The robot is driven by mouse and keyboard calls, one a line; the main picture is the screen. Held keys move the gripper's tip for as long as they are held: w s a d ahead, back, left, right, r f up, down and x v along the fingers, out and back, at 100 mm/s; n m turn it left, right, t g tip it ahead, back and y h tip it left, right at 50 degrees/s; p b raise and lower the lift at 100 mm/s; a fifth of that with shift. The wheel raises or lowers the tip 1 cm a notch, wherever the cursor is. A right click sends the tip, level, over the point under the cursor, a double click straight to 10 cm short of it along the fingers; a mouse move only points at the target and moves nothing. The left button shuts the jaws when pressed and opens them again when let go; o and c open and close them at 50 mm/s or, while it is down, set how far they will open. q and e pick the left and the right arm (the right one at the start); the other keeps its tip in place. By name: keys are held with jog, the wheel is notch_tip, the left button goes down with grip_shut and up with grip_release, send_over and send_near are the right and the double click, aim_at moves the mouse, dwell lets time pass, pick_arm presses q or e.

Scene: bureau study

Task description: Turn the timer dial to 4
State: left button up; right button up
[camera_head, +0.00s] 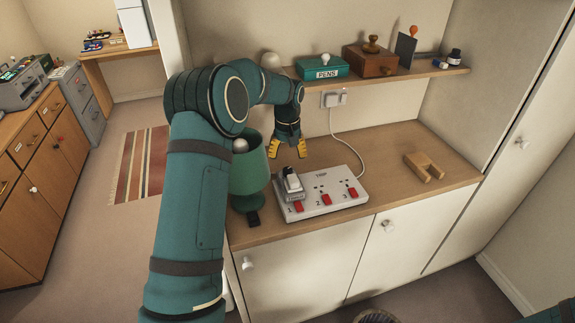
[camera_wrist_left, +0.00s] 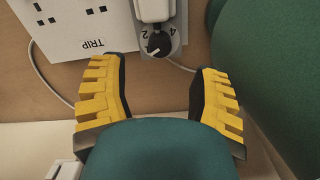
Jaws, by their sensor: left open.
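The timer (camera_head: 291,186) is a light plug-in unit on the left end of the white socket board (camera_head: 335,197). In the left wrist view, its dark round dial (camera_wrist_left: 158,45) with a pale pointer mark sits on a grey face with printed digits, including a 2. The exact setting is too small to read surely. My left gripper (camera_head: 289,150) points down behind the board, yellow fingers apart and empty. In the left wrist view, the left gripper (camera_wrist_left: 161,72) is open, with the dial ahead between its fingers and not touched. My right gripper is out of view.
A green lamp (camera_head: 247,177) stands close left of the board. Red switches line the board's front, and a white cord runs to the wall outlet (camera_head: 334,99). A wooden piece (camera_head: 424,167) lies to the right.

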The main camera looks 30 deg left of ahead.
aim_at(288, 169)
pick_arm(q)
notch_tip(288, 169, up, 5)
jog(key=shift+r, duration=0.1)
jog(key=shift+d, duration=0.1)
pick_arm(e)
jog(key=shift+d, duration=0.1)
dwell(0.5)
